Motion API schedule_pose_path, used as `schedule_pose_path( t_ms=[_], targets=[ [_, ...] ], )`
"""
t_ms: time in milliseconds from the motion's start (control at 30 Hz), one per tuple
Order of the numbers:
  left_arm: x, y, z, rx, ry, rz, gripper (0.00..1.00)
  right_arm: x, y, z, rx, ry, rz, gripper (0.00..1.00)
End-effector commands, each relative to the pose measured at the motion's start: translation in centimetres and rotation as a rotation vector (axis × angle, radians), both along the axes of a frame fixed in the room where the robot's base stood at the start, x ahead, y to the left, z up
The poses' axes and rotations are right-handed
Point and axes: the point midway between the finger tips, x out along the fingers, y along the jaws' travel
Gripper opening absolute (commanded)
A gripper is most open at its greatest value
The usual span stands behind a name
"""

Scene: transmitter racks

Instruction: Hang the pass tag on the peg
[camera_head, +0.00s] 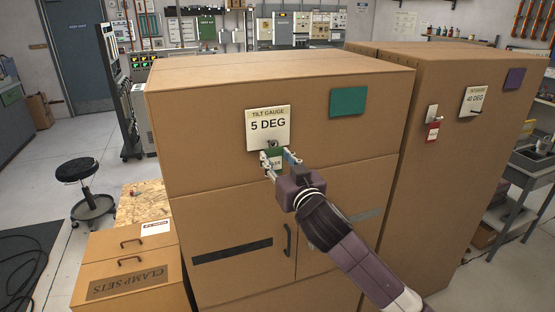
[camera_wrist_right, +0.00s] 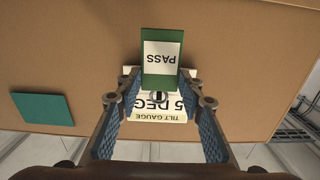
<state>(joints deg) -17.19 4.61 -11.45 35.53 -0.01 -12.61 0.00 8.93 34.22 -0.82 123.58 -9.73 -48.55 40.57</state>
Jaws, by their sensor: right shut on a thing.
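The green pass tag (camera_wrist_right: 148,72), with a white PASS label, is between the fingertips of my right gripper (camera_wrist_right: 161,82). In the head view the right gripper (camera_head: 280,160) is shut on the tag (camera_head: 274,153) at the front of the near cabinet, just under the white TILT GAUGE 5 DEG sign (camera_head: 268,124). A small dark round piece (camera_head: 273,144) shows at the sign's lower edge. I cannot tell whether it is the peg or the tag's eyelet, or whether the tag touches the peg. My left gripper is not in view.
A teal plate (camera_head: 348,101) is on the same cabinet (camera_head: 220,150). The cabinet at right (camera_head: 430,190) carries a red tag (camera_head: 432,132) and a 40 DEG sign (camera_head: 472,101).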

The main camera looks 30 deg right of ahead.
Motion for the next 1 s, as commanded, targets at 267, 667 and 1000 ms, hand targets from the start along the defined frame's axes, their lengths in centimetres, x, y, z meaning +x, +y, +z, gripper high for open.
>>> schedule_pose_path(
  t_ms=[267,667,1000],
  targets=[
    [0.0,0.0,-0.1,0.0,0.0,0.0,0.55,0.2,0.0,-0.4,0.002,0.005,0.0,0.12],
    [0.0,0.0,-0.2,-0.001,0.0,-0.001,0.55,0.7,-0.1,-0.7,0.003,0.005,0.0,0.12],
    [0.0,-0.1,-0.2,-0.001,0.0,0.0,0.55,1.5,-0.3,-0.8,0.002,0.003,0.0,0.12]
  ],
)
